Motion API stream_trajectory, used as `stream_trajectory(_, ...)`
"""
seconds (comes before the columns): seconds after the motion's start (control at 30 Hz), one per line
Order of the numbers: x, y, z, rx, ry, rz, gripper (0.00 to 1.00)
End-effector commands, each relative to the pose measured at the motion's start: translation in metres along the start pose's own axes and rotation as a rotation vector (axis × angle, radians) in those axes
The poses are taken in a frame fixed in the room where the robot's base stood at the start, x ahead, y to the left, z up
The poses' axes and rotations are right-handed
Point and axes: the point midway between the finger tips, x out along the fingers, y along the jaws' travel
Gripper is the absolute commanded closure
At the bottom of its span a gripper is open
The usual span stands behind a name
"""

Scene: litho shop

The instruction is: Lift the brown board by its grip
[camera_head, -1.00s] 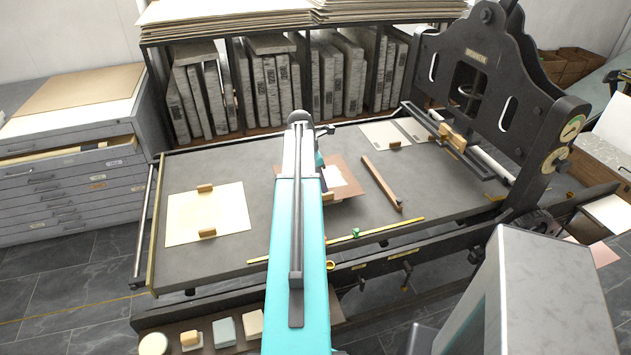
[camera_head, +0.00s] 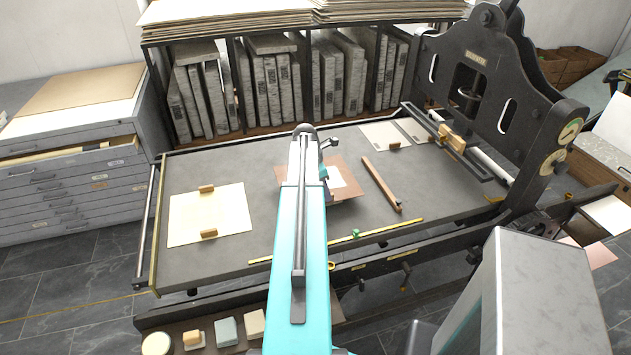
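The brown board (camera_head: 350,189) lies flat on the grey press bed, near its middle. A pale sheet (camera_head: 335,177) shows on its face. My teal arm crosses in front of the board and hides much of it, including its grip. My gripper (camera_head: 326,187) is over or at the board, at the right side of my arm. Its fingers are mostly hidden and small, so I cannot tell whether they are open or touch the grip.
A wooden bar (camera_head: 381,184) lies right of the board. A cream sheet with two wooden grips (camera_head: 228,214) lies left, and a pale sheet (camera_head: 380,135) lies behind. A brass rule (camera_head: 390,229) runs along the front edge. The black press frame (camera_head: 500,90) stands at right.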

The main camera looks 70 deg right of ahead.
Motion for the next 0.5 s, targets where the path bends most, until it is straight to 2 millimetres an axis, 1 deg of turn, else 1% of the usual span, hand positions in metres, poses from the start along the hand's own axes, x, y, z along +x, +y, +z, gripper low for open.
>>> stream_trajectory(0.1,0.0083,-0.0003,0.0002,0.0,0.0,-0.002,0.66)
stream_trajectory(0.2,0.0119,-0.0001,0.0002,0.0,0.0,0.0,0.66)
stream_trajectory(0.5,0.0132,-0.0003,0.0003,0.001,0.0,0.0,0.66)
